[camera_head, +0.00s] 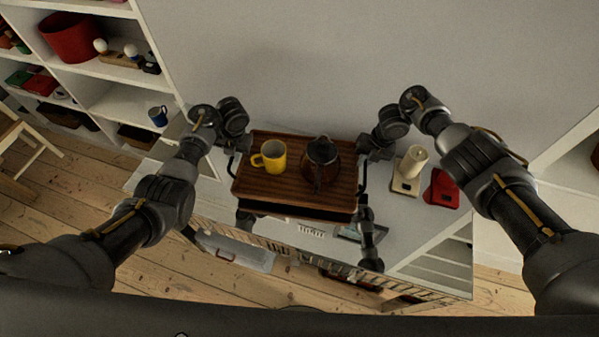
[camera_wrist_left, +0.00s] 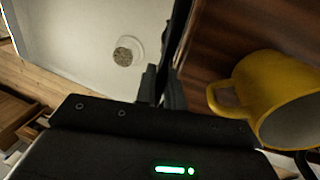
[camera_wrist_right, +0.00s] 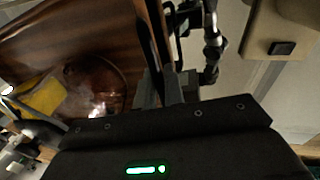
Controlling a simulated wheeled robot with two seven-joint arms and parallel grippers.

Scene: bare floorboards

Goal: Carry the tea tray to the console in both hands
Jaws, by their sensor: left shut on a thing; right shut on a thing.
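The brown wooden tea tray (camera_head: 285,195) is in the middle of the head view, over the white console top (camera_head: 412,215). A yellow mug (camera_head: 270,157) and a dark glass pot (camera_head: 321,160) stand upright on it. My left gripper (camera_head: 238,158) is shut on the tray's left handle, and my right gripper (camera_head: 364,165) is shut on its right handle. In the left wrist view the mug (camera_wrist_left: 272,100) is close beside the gripper. In the right wrist view the pot (camera_wrist_right: 95,88) is near the jaws. I cannot tell whether the tray touches the console.
A beige device (camera_head: 407,174) with a cream cylinder and a red object (camera_head: 441,188) stand on the console, right of the tray. A small round pot (camera_wrist_left: 127,50) shows below in the left wrist view. A white shelf (camera_head: 105,97) with a red bucket (camera_head: 70,38) stands at left.

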